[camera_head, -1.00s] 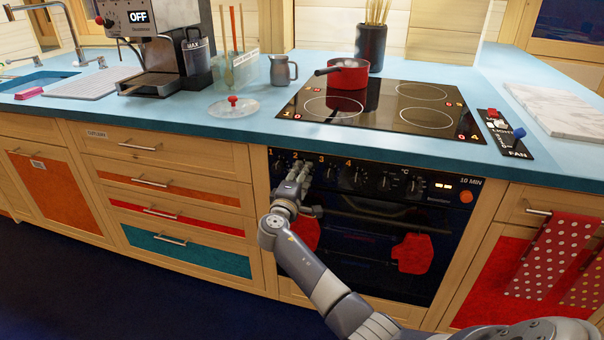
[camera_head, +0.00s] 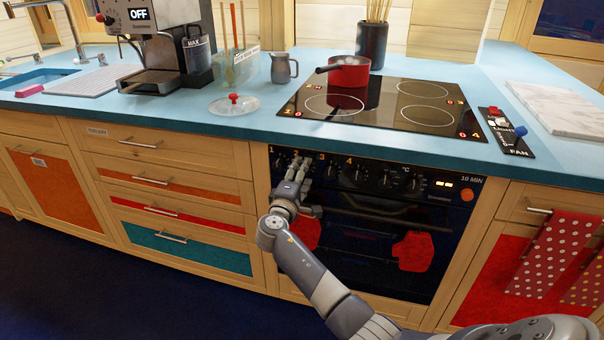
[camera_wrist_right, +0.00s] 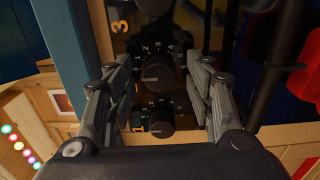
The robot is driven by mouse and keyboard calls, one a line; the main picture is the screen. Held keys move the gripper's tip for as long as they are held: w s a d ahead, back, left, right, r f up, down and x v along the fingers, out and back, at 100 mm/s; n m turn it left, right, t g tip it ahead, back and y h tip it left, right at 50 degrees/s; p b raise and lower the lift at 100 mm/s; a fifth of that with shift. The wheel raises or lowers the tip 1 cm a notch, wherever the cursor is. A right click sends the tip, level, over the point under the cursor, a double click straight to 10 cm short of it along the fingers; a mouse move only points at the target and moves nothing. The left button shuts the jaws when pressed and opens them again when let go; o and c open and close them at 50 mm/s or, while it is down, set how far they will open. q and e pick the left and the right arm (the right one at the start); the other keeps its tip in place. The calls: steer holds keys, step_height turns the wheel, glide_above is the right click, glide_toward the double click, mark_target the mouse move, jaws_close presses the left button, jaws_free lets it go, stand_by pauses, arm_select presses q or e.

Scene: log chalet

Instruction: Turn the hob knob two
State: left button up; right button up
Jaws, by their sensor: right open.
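Hob knob two, a round black knob (camera_wrist_right: 155,72) with a pale pointer line and a ring of numbers, is in the middle of the right wrist view. In the head view its printed 2 (camera_head: 295,152) shows above my right gripper (camera_head: 297,166), which hides the knob. In the wrist view my right gripper (camera_wrist_right: 163,65) is open, with one finger on each side of knob two. Gaps show between the fingers and the knob. My left gripper is in neither view.
Knob one (camera_wrist_right: 158,122) is close below knob two in the wrist view. More knobs (camera_head: 383,181) line the oven panel to the right. The oven handle (camera_head: 390,218) crosses below, with red mitts (camera_head: 412,251) hanging. A red pan (camera_head: 348,72) stands on the hob (camera_head: 385,112).

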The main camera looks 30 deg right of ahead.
steer(key=v, duration=1.1)
steer(key=shift+a, duration=0.1)
